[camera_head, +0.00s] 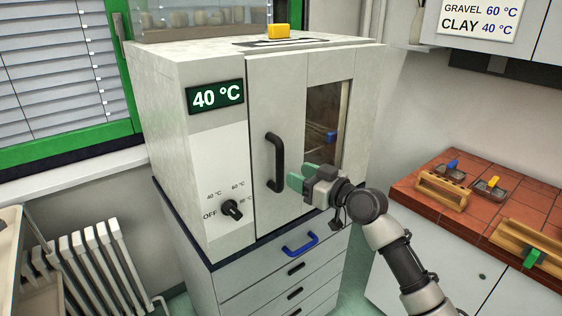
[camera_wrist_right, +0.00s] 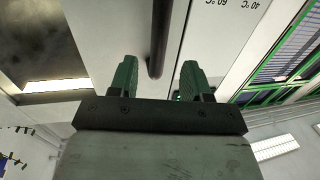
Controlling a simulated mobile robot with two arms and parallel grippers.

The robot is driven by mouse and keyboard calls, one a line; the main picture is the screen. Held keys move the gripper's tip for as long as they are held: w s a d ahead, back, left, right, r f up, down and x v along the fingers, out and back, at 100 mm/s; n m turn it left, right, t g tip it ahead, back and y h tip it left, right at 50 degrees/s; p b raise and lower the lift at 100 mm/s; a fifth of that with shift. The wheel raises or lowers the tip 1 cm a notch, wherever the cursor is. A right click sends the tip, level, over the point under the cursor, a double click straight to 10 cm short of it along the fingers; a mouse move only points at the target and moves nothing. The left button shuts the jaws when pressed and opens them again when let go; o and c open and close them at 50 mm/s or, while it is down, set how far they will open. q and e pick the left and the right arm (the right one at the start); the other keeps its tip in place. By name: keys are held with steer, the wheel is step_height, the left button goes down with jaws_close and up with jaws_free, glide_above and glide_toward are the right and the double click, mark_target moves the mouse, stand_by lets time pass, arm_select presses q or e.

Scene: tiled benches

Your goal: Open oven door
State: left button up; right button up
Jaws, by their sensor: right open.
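The oven (camera_head: 215,150) is a white cabinet with a display reading 40 °C. Its door (camera_head: 262,100) looks closed and has a dark window (camera_head: 325,115) and a black vertical handle (camera_head: 275,162). My right gripper (camera_head: 296,178), with green fingers, is open and empty beside the handle, to its right in the head view. In the right wrist view the handle (camera_wrist_right: 158,45) stands ahead, between the lines of the two open fingertips (camera_wrist_right: 157,76). It does not appear gripped. My left gripper is not in view.
A black knob (camera_head: 231,210) is on the oven front. Below is a drawer unit with a blue handle (camera_head: 300,245). A red tiled bench (camera_head: 480,215) at right holds trays and wooden racks. A radiator (camera_head: 95,265) stands at left. A yellow block (camera_head: 278,31) lies on top.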

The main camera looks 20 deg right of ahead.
mark_target(283, 168)
steer(key=p+x, duration=0.2)
steer(key=x, duration=0.5)
steer(key=shift+c, duration=0.8)
jaws_close()
